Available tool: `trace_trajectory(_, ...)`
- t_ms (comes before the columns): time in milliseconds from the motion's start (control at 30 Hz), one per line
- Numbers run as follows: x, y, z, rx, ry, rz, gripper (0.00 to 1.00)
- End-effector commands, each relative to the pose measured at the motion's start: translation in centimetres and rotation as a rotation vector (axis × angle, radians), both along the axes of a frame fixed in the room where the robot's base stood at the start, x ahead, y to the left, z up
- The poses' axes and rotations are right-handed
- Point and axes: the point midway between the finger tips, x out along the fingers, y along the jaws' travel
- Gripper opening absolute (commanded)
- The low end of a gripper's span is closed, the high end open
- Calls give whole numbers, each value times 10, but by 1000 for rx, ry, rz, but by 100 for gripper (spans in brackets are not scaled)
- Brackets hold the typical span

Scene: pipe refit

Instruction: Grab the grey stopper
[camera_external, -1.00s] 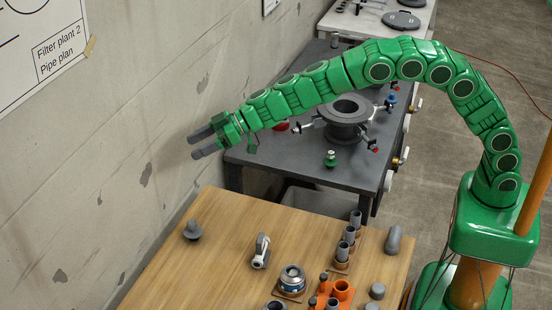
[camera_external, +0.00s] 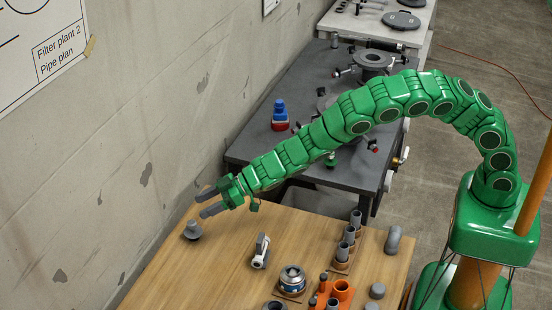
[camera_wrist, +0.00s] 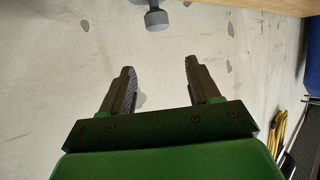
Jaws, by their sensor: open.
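The grey stopper (camera_external: 192,230) stands on the wooden table at its far left corner in the external view. It has a wide flange and a small rounded top. My gripper (camera_external: 203,201) is open and empty, just above and a little right of the stopper in that view, apart from it. In the wrist view my two dark fingers (camera_wrist: 159,80) are spread with nothing between them. A grey knobbed piece, likely the stopper (camera_wrist: 156,19), shows at the top of the wrist view, beyond the fingertips.
The wooden table (camera_external: 217,270) is clear around the stopper. A grey-and-white valve piece (camera_external: 261,250), a round metal fitting (camera_external: 292,280), orange parts (camera_external: 341,291) and upright grey pipes (camera_external: 349,235) stand to the right. The concrete wall (camera_external: 110,160) is close on the left.

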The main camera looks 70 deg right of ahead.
Motion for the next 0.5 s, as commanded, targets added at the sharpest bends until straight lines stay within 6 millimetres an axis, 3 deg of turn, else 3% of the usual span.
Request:
trace_trajectory(33,0,-1,-12,1,3,-1,61)
trace_trajectory(167,0,-1,-30,3,3,-1,61)
trace_trajectory(500,7,5,-38,3,-2,1,61)
